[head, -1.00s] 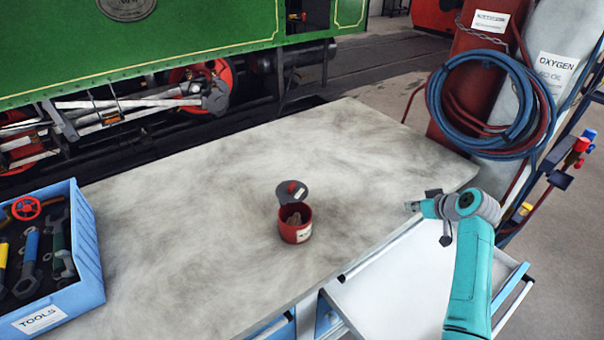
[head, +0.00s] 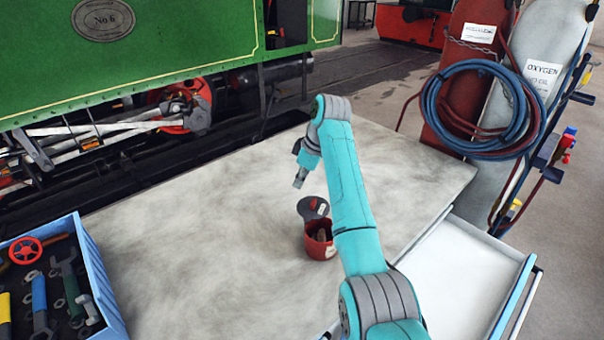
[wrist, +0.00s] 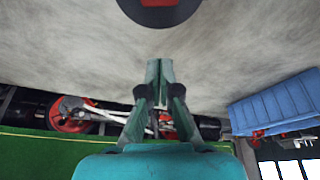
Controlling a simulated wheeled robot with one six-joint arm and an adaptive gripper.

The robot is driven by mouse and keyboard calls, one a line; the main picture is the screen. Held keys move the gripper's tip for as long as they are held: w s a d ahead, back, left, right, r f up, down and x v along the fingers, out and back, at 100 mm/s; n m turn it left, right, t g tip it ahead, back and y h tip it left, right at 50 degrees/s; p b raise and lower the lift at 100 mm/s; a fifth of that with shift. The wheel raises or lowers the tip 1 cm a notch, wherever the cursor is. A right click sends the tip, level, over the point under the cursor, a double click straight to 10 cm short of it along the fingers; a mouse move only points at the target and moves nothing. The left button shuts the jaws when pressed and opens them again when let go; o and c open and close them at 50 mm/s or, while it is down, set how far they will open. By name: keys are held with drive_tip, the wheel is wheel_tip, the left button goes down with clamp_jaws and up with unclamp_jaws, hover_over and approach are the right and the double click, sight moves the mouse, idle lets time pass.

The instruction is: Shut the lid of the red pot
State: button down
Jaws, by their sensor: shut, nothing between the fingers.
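The red pot (head: 318,243) stands on the worktop, partly hidden behind my arm. Its dark grey lid (head: 313,208) stands open, tilted up at the pot's far side, with a red knob. In the wrist view the round dark lid with its red middle (wrist: 160,5) shows at the top edge, cut off. My gripper (head: 299,184) is beyond the lid and slightly left of it, above the worktop, pointing down. In the wrist view my gripper's fingers (wrist: 159,66) are together and empty, apart from the lid.
A blue tools crate (head: 97,275) stands at the left of the worktop (head: 200,220). An open drawer (head: 465,275) juts out at the right front. Gas cylinders with coiled hoses (head: 480,110) stand at the back right. The worktop around the pot is clear.

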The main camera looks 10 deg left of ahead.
sight(305, 203)
drive_tip(key=f, duration=0.2)
drive_tip(key=d+f, duration=0.1)
drive_tip(key=f, duration=0.1)
drive_tip(key=shift+f, duration=0.35)
drive_tip(key=shift+s+d, duration=0.2)
drive_tip(key=shift+d, duration=0.6)
